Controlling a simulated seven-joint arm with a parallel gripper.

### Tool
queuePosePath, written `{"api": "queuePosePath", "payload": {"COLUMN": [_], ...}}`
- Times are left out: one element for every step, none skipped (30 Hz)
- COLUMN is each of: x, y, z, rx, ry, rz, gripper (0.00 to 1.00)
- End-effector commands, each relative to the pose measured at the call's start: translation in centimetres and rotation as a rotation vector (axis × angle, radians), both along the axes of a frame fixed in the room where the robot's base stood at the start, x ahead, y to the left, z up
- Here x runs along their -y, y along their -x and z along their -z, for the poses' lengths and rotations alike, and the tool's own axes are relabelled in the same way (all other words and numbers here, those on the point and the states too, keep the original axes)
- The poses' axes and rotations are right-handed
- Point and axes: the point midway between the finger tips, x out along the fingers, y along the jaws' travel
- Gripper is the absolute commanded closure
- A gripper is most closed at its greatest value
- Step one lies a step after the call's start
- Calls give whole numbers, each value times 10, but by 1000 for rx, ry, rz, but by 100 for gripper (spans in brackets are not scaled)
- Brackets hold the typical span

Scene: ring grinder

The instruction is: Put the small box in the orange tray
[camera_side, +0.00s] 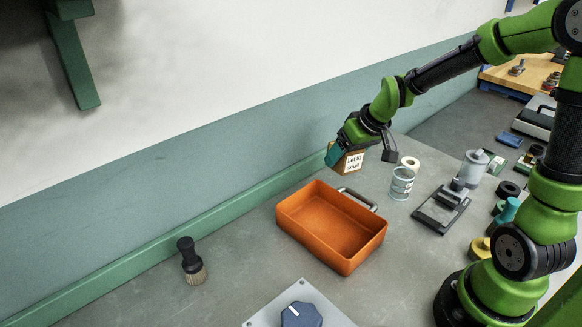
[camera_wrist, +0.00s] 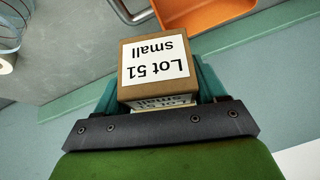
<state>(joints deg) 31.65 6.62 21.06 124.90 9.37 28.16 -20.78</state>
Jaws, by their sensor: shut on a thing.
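The small brown box (camera_side: 352,161) has a white label reading "Lot 51 small". My gripper (camera_side: 338,153) is shut on it, with teal fingers on either side. The box (camera_wrist: 156,66) also shows between the fingers of my gripper (camera_wrist: 158,92) in the wrist view, its label upside down. The orange tray (camera_side: 365,244) stands empty on the grey bench, nearer the camera than the box in the side view. The box is held up near the tray's far, handle side, and not over its middle. Part of the tray (camera_wrist: 205,14) shows at the top of the wrist view.
A metal handle (camera_side: 357,197) sticks out from the tray's far side. A brush (camera_side: 191,262) stands to the left, and a plate with a dark knob (camera_side: 301,315) is in front.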

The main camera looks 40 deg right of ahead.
Motion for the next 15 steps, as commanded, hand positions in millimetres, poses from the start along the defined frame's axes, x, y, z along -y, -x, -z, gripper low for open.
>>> {"api": "queuePosePath", "payload": {"x": [-1, -2, -4, -6, -8, -10, -12, -14, -17, -19, -21, -25, -28, -31, -35], "y": [2, 4, 5, 6, 8, 9, 11, 12, 14, 16, 17, 19, 21, 23, 25], "z": [3, 5, 7, 8, 9, 11, 12, 13, 15, 16, 17, 18, 19, 20, 20], "rx": [1, 1, 3, 5, 7, 11, 12, 15, 18, 22, 26, 30, 35, 39, 47], "ry": [2, 6, 9, 11, 14, 19, 22, 24, 27, 31, 33, 37, 40, 43, 47], "rz": [-45, -81, -131, -171, -214, -269, -317, -363, -429, -482, -535, -615, -675, -742, -832], "gripper": [78, 78, 78, 78, 78, 78, 78, 78, 78, 78, 78, 78, 78, 78, 78]}}
